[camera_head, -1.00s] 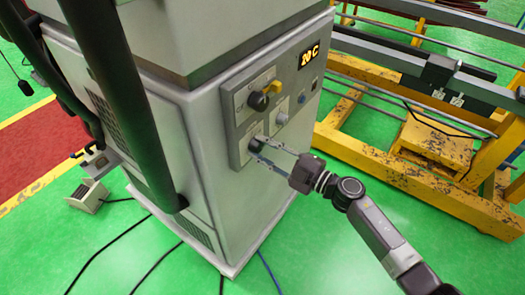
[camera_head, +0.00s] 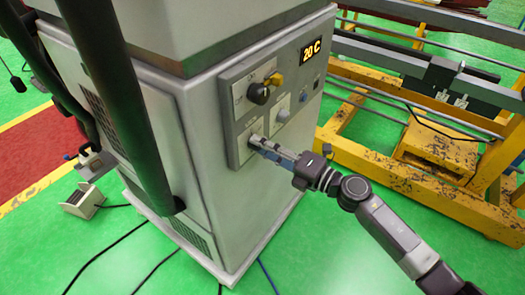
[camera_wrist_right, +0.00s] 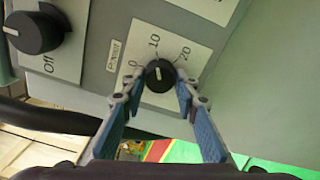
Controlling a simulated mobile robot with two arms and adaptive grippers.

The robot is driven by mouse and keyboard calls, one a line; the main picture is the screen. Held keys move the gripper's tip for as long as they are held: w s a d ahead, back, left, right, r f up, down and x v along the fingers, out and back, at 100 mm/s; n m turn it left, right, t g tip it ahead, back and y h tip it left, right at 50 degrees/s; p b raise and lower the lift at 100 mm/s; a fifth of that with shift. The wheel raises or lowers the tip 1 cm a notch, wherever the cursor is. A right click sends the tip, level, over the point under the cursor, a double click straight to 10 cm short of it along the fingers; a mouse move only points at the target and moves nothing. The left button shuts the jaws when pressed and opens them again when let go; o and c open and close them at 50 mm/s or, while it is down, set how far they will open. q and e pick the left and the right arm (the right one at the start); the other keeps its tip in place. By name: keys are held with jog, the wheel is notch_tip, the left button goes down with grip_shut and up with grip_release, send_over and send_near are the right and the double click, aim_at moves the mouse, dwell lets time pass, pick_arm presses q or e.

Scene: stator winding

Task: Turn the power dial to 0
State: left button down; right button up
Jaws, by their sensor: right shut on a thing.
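The power dial (camera_wrist_right: 160,76) is a small round black knob on a white plate labelled Power with marks 0, 10 and 20. In the wrist view its white mark points roughly up toward the 10, but the exact setting is hard to tell. My right gripper (camera_wrist_right: 153,97) has one blue-padded finger at each side of the dial and is shut on it. In the head view my right gripper (camera_head: 256,143) reaches the lower part of the control panel (camera_head: 234,102) and mostly hides the dial. My left gripper is not in view.
Above the dial sits a larger black knob with a yellow part (camera_head: 260,92); an Off-labelled black knob (camera_wrist_right: 35,32) shows in the wrist view. A yellow frame (camera_head: 350,150) stands right. Cables lie on the green floor.

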jog(key=n+b, duration=0.6)
jog(key=n, duration=0.6)
jog(key=shift+f, duration=0.2)
dwell(0.4)
jog(key=o, duration=1.1)
jog(key=shift+o, duration=0.2)
jog(key=shift+r, duration=0.1)
jog(key=v, duration=1.2)
jog(key=shift+w, duration=0.1)
